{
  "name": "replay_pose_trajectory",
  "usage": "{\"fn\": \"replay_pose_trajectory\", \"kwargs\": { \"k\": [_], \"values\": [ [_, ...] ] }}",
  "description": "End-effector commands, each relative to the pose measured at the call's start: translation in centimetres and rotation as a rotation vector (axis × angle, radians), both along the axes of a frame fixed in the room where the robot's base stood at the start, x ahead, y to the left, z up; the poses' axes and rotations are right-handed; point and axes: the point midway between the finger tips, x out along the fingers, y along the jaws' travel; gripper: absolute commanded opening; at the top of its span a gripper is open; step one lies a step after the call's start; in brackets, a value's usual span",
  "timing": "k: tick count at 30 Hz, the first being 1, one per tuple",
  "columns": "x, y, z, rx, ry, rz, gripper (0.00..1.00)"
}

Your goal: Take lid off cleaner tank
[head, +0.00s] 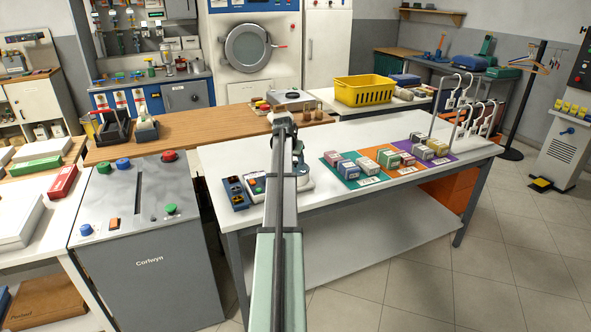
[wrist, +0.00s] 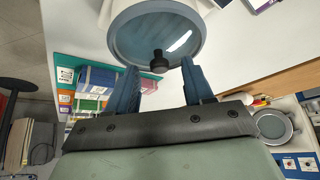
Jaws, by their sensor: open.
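The cleaner tank (wrist: 112,10) is a pale round body at the top of the wrist view. Its lid (wrist: 150,28) is a round bluish disc, seated on the tank, with a black knob (wrist: 158,63) standing out from it. My gripper (wrist: 159,68) is open, with its two blue fingers spread. In the wrist view the knob lies between the fingertips, with a gap on each side; I cannot tell how deep it is between them. In the head view my arm hides most of the tank, and part of a pale appliance (head: 306,184) shows beside it on the white table.
On the white table (head: 365,207), a dark blue tray (head: 234,194) lies left of my arm. Coloured mats with several small boxes (head: 348,170) lie to the right, and a white hook rack (head: 474,120) stands at the far right. A yellow basket (head: 363,91) is behind.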

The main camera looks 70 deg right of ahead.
Motion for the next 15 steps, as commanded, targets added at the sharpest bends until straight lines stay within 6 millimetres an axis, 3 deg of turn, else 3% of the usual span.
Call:
{"fn": "replay_pose_trajectory", "kwargs": {
  "k": [10,15],
  "values": [
    [0.0,-0.59,-0.94,-0.001,-0.001,0.0,0.51],
    [-0.01,-0.57,-0.94,-0.001,-0.001,0.0,0.34]
  ]
}}
